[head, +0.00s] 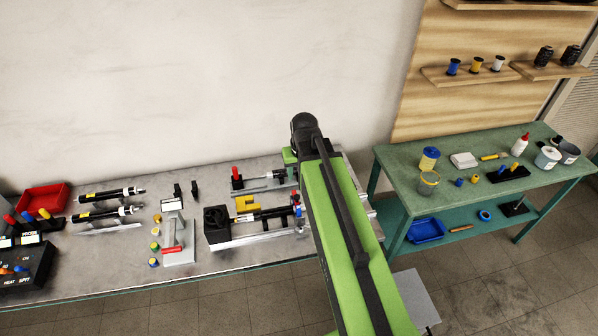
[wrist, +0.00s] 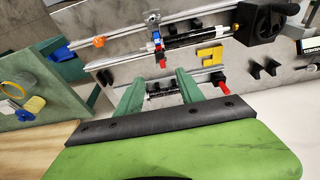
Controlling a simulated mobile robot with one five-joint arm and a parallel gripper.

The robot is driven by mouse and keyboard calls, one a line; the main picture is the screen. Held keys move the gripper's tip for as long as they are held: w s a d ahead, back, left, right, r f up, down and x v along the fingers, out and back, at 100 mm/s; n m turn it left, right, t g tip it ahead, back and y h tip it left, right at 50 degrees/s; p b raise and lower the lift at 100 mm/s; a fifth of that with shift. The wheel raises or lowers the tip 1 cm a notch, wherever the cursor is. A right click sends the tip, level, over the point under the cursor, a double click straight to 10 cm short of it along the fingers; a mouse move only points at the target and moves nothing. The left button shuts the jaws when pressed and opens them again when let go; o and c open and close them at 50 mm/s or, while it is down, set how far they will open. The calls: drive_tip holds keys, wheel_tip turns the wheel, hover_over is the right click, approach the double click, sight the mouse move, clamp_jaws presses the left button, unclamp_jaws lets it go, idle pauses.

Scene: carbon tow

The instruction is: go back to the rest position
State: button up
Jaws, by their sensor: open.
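My green arm (head: 345,235) reaches from the bottom of the head view over the right end of the grey metal bench (head: 110,270). Its black wrist joint is at the top, near the wall. The arm hides part of the bench and most of my gripper there. In the wrist view my gripper (wrist: 156,85) has its two green fingers apart, with nothing clamped between them. A metal rail with a dark ribbed part (wrist: 165,92) shows between and behind the fingers; I cannot tell how close it is.
The bench holds a black motor block (head: 217,222), a yellow bracket (head: 246,203), a red-topped post (head: 236,174), black cylinders (head: 108,193) and a red tray (head: 43,198). A green table (head: 405,172) with pots stands right. Shelves (head: 470,74) hang above it.

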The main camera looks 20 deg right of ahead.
drive_tip(key=s+a+f+n+g+b, duration=0.1)
drive_tip(key=s+a+f+b, duration=0.3)
drive_tip(key=f+b, duration=0.3)
drive_tip(key=s+a+f+g+b, duration=0.1)
drive_tip(key=s+a+f+b, duration=0.3)
drive_tip(key=a+f+b, duration=0.3)
drive_tip(key=shift+f+n+g+b, duration=0.3)
drive_tip(key=shift+f+n+b, duration=0.1)
drive_tip(key=shift+f, duration=0.3)
drive_tip(key=shift+s, duration=0.1)
